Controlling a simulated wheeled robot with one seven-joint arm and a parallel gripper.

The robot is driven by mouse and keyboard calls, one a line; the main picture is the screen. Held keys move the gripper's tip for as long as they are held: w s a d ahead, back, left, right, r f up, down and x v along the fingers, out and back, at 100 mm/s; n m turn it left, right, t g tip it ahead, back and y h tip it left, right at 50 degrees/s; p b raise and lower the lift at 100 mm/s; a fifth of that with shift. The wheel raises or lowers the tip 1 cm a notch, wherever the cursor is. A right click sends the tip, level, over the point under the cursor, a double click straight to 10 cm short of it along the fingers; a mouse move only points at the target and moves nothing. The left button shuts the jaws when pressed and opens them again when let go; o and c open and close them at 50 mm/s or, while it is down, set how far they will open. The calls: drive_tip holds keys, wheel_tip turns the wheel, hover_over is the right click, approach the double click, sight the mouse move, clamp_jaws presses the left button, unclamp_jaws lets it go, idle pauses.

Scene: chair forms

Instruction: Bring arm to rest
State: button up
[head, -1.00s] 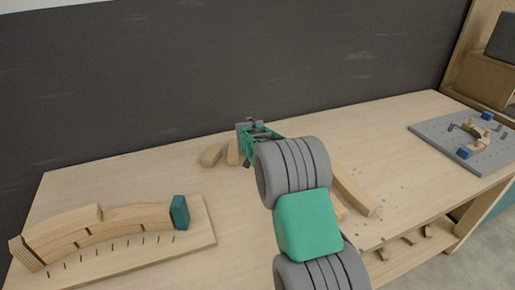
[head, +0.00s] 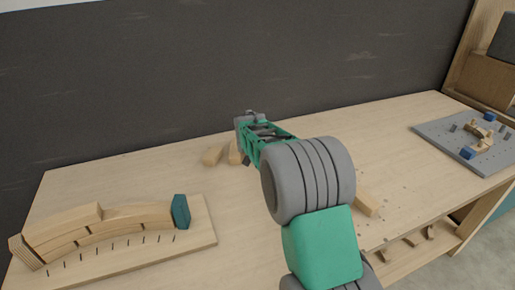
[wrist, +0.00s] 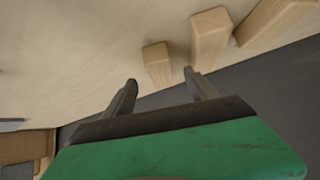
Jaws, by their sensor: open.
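My gripper (head: 250,118) is over the back of the wooden workbench (head: 110,178) in the head view, with my grey and green arm reaching up to it from the lower right. In the wrist view the two dark fingers of my gripper (wrist: 160,90) stand apart with nothing held between them. Loose wooden pieces lie near the fingers: a short block (wrist: 157,62), a longer block (wrist: 208,38) and another piece (wrist: 275,20) at the upper right. In the head view a wooden piece (head: 213,155) shows just left of my gripper. My arm hides part of the bench.
A wooden form (head: 100,222) with curved strips and a teal end block (head: 181,211) is at the front left. A grey pegboard plate (head: 465,140) with blue blocks is at the right. A wooden piece (head: 366,204) lies right of my arm. A dark wall (head: 230,60) stands behind.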

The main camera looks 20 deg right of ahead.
drive_tip(key=shift+v, duration=0.8)
drive_tip(key=shift+s+a, duration=0.1)
drive_tip(key=shift+s, duration=0.1)
drive_tip(key=s+a+n+g+y, duration=0.1)
drive_tip(key=s+a, duration=0.3)
drive_tip(key=s, duration=0.7)
drive_tip(key=s+a+n+g+y+p, duration=0.1)
drive_tip(key=s+a, duration=0.4)
drive_tip(key=s, duration=0.7)
drive_tip(key=s+a+n+g+y, duration=0.1)
drive_tip(key=s+a+n+g, duration=0.2)
drive_tip(key=s, duration=0.9)
drive_tip(key=shift+a+f+y, duration=0.25)
drive_tip(key=shift+a+y, duration=0.15)
drive_tip(key=shift+a, duration=0.65)
